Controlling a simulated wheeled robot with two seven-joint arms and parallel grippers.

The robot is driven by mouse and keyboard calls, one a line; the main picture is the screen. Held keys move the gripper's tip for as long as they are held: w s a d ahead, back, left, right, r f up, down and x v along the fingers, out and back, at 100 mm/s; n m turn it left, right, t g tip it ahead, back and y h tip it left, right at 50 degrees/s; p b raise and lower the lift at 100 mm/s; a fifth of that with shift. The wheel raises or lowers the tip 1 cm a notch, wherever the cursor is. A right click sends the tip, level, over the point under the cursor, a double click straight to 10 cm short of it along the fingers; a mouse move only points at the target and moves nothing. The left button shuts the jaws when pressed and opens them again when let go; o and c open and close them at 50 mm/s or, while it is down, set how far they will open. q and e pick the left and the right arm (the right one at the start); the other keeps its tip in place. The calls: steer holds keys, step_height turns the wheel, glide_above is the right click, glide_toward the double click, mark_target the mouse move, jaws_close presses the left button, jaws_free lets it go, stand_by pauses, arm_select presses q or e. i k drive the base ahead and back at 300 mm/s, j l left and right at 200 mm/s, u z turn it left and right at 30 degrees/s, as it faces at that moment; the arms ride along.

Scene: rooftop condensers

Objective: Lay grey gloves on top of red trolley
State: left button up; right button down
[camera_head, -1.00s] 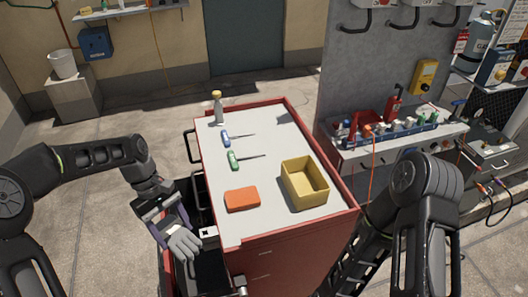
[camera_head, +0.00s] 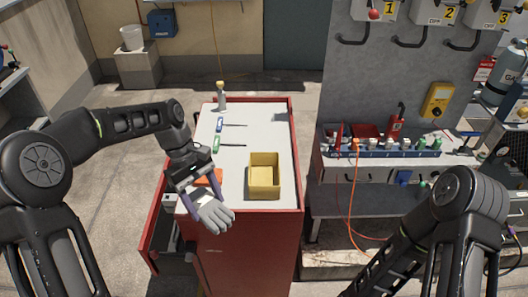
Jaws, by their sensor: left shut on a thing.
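The grey gloves (camera_head: 215,215) hang from my left gripper (camera_head: 203,190), which is shut on them. They are at the near left edge of the red trolley (camera_head: 245,250), in front of its pale top; I cannot tell whether they touch it. The trolley stands in the middle of the view. My left arm comes in from the left and crosses over the trolley's left side. My right arm shows at the lower right, but its gripper is not in view.
On the trolley top are a yellow bin (camera_head: 264,176), an orange block (camera_head: 212,177) partly hidden by my gripper, a green screwdriver (camera_head: 217,145), a blue screwdriver (camera_head: 220,125) and a bottle (camera_head: 221,97). An open drawer (camera_head: 170,235) sticks out left. A bench (camera_head: 385,170) stands to the right.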

mark_target(260, 128)
steer(key=i+l+u, duration=0.2)
steer(key=l, duration=0.95)
steer(key=l+u, duration=0.15)
steer(key=l, duration=1)
steer(key=i+l, duration=0.1)
steer(key=l, duration=0.15)
steer(key=l+u, duration=0.1)
steer(key=l, duration=0.15)
steer(key=i, duration=0.05)
